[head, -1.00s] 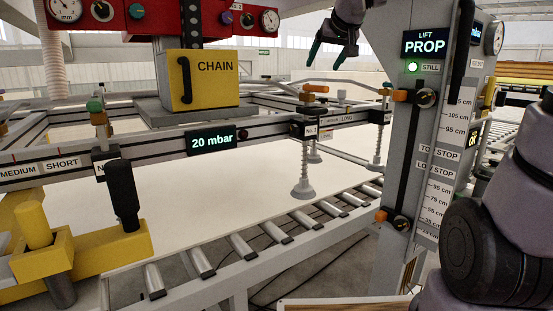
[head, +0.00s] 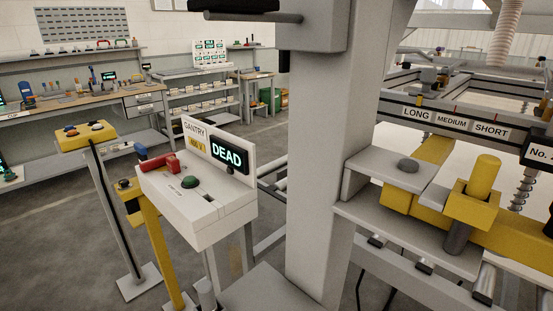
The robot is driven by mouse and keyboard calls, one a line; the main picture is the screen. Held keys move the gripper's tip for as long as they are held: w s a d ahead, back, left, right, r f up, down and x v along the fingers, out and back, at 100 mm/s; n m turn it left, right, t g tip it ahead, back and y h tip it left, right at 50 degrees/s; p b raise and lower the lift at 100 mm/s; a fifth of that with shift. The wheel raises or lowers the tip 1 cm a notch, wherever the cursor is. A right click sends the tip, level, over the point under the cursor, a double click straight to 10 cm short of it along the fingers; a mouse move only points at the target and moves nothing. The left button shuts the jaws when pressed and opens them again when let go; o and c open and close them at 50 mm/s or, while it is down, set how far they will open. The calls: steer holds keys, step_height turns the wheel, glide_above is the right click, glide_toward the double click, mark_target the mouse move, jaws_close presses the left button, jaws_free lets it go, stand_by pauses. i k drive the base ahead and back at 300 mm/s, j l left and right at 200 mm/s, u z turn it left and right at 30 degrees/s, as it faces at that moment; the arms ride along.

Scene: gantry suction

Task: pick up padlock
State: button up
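I cannot make out a padlock for certain in the head view. A red item (head: 155,162) lies at the left end of the white gantry console (head: 205,225); its exact shape is too small to tell. The console has a green button (head: 190,182) and a screen reading DEAD (head: 229,154). My gripper is not in view.
A grey upright post (head: 325,160) stands close in front. To its right is the gantry frame (head: 460,122) with yellow parts. Behind are a workbench (head: 75,103) with small items and a shelf unit (head: 200,92). Floor is clear between.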

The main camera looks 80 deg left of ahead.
mark_target(173, 164)
steer(key=i+l+u, duration=0.1)
steer(key=u, duration=1.6)
steer(key=j+u, duration=0.15)
steer(key=u, duration=1.55)
steer(key=i+j, duration=0.15)
steer(key=j, duration=0.2)
steer(key=i+j, duration=0.15)
steer(key=j, duration=0.2)
steer(key=i+j, duration=0.1)
steer(key=j, duration=0.25)
steer(key=i+j, duration=0.15)
steer(key=j, duration=0.2)
steer(key=i+j, duration=0.15)
steer(key=j, duration=0.2)
steer(key=i, duration=0.25)
steer(key=j+u, duration=0.05)
